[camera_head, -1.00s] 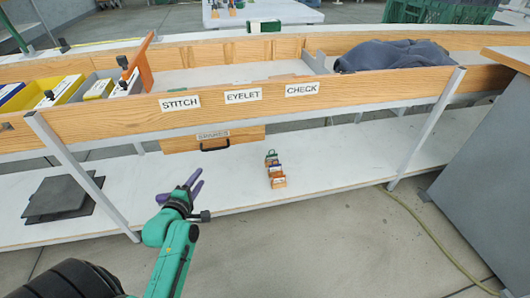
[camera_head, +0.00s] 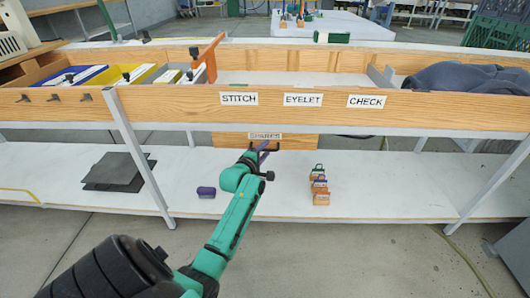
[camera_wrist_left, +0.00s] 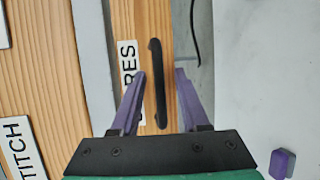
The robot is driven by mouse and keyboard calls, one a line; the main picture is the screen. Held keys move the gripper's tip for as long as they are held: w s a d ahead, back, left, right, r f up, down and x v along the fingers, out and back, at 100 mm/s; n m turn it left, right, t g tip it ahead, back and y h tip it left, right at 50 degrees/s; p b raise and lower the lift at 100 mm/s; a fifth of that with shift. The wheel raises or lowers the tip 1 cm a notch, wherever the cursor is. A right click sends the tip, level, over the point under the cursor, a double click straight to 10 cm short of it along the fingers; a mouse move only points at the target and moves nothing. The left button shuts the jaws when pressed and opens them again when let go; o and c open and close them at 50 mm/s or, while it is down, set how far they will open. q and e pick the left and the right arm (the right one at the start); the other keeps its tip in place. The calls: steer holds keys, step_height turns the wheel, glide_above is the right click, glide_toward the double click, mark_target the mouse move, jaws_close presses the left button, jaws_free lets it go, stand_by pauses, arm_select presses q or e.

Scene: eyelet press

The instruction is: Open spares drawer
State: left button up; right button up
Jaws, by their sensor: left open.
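The spares drawer (camera_head: 300,141) has a wooden front under the bench, with a SPARES label partly covered by my gripper. It looks shut. Its black bar handle (camera_wrist_left: 158,85) shows in the left wrist view, beside the label (camera_wrist_left: 128,62). My left gripper (camera_head: 264,149) is at the drawer front in the head view. In the left wrist view its purple fingers (camera_wrist_left: 160,75) are open, one on each side of the handle, and I see no clear contact. My right gripper is not in view.
A purple block (camera_head: 206,192) and a row of small labelled blocks (camera_head: 320,186) stand on the white lower shelf (camera_head: 400,185). Dark flat sheets (camera_head: 118,171) lie at its left. Above, the wooden bench edge (camera_head: 430,103) and a metal leg (camera_head: 140,155) bound the space.

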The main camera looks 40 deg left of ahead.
arm_select(q)
jaws_close()
stand_by(1.4)
